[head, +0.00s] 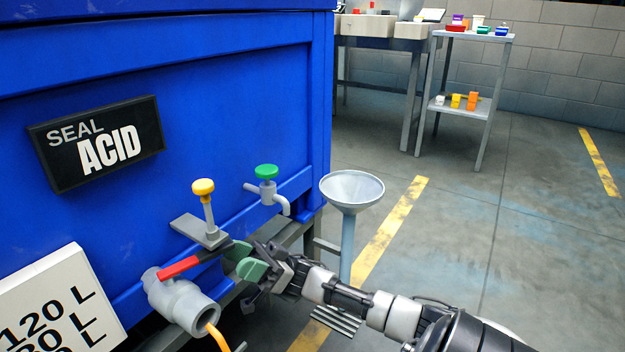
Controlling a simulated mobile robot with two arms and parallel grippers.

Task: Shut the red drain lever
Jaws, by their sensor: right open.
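The red drain lever (180,267) lies on top of a grey drain valve (178,302) low on the blue tank. It sits across the valve body, tilted up a little to the right. A dark bar runs on from its right end toward my gripper; I cannot tell whether it is part of the lever. An orange stream or hose (216,338) comes from the valve's round mouth. My right gripper (243,257), with green finger pads, is open just right of the lever. Whether a finger touches the bar is unclear. My left gripper is out of view.
Above the lever are a yellow-knobbed stem (204,190) on a grey plate and a green-knobbed tap (266,172). A grey funnel (351,190) stands right of the blue tank (215,95). A shelf (470,36) and table stand behind. The floor at right is clear.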

